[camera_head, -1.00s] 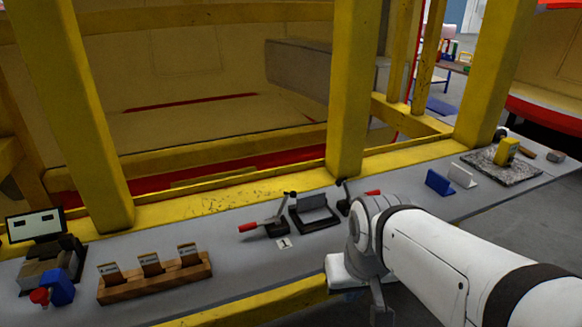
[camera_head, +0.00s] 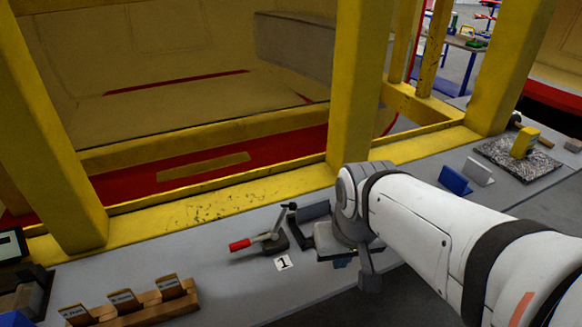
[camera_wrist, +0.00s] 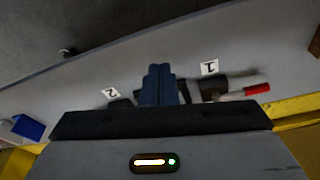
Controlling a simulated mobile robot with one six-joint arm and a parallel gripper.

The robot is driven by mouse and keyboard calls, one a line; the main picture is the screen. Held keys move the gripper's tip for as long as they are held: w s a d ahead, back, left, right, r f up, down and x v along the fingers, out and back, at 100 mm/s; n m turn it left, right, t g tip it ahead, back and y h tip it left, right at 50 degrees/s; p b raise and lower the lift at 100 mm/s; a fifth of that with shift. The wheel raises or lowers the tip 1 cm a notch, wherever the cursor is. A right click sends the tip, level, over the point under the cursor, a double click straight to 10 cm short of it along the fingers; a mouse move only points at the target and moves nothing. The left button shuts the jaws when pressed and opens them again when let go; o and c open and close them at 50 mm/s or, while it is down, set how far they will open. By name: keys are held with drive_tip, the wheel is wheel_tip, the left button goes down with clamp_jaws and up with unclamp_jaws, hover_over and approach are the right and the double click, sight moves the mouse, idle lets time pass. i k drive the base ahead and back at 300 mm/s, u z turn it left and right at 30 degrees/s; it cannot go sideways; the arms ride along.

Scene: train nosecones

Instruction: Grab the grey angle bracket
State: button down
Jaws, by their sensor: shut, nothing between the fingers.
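The grey angle bracket (camera_head: 478,172) stands on the grey bench top at the right in the head view, just right of a blue angle bracket (camera_head: 455,181). In the wrist view, the blue bracket (camera_wrist: 28,127) is at the left edge, with a pale piece beside it that may be the grey bracket. My gripper (camera_wrist: 159,85) is shut and empty, its blue fingers together. It is over the clamp area in the middle of the bench, well left of the grey bracket in the head view, where my wrist mostly hides it.
A red-handled clamp (camera_head: 262,240) lies beside a "1" label (camera_head: 283,263), near my gripper. A wooden card holder (camera_head: 140,308) is at the lower left. A yellow block (camera_head: 524,142) stands on a speckled plate at the right. Yellow posts (camera_head: 358,85) rise behind the bench.

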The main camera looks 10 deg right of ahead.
sight(307, 215)
drive_tip(key=u, duration=1.45)
drive_tip(key=k, duration=0.95)
drive_tip(key=z, duration=0.9)
drive_tip(key=i, duration=1)
drive_tip(key=z, duration=0.05)
